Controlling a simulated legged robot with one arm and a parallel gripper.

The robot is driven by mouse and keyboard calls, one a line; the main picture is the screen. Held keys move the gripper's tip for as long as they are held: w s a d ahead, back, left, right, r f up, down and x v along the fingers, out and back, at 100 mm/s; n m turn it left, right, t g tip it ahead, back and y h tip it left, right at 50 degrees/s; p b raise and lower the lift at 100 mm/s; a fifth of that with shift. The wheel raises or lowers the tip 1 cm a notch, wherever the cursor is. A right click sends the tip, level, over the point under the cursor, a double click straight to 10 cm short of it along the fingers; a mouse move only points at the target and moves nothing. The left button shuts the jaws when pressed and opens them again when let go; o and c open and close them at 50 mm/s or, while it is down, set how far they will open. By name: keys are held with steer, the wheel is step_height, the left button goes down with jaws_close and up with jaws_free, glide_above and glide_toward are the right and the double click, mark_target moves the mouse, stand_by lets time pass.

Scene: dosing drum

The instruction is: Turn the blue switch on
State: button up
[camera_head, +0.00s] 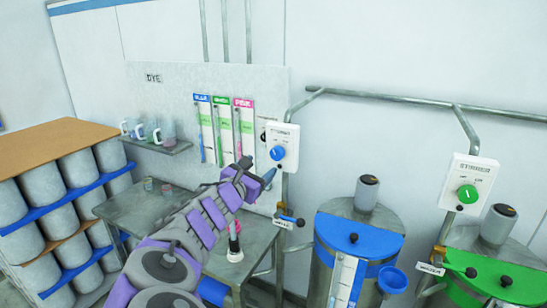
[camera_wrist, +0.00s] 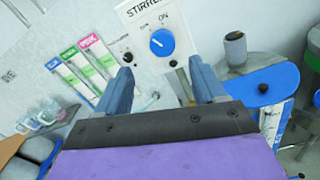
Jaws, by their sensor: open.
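The blue switch is a round blue knob (camera_head: 277,153) with a white pointer line on a white stirrer box (camera_head: 289,134) on the wall. In the wrist view the blue knob (camera_wrist: 162,42) faces me, and "ON" is printed above it to the right. The pointer slants to the upper left there, away from "ON". My gripper (camera_head: 258,170) is just left of and below the knob in the head view. In the wrist view its two fingers (camera_wrist: 162,85) are apart with nothing between them, and the knob lies beyond them. They do not appear to touch it.
A drum with a blue lid (camera_head: 358,233) stands to the right of the box. A drum with a green lid (camera_head: 480,275) and a box with a green knob (camera_head: 467,194) are further right. A metal table (camera_head: 150,207) and a barrel shelf (camera_head: 58,142) are left.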

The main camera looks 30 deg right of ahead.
mark_target(276, 156)
steer(key=x, duration=0.9)
steer(key=shift+d+f, duration=0.1)
steer(key=shift+d, duration=0.3)
steer(key=shift+a, duration=0.45)
steer(key=shift+c, duration=0.4)
steer(key=shift+d, duration=0.25)
steer(key=c, duration=1)
steer(key=shift+b, duration=0.3)
steer(key=shift+m+b, duration=0.35)
steer(key=shift+m, duration=0.05)
steer(key=m+b, duration=0.5)
steer(key=shift+f+m, duration=0.15)
steer(key=shift+m, duration=0.15)
steer(key=m+b, duration=0.4)
steer(key=m, duration=0.1)
steer(key=shift+d+b, duration=0.1)
steer(key=shift+b, duration=0.3)
steer(key=shift+s+m, duration=0.1)
steer(key=shift+m, duration=0.3)
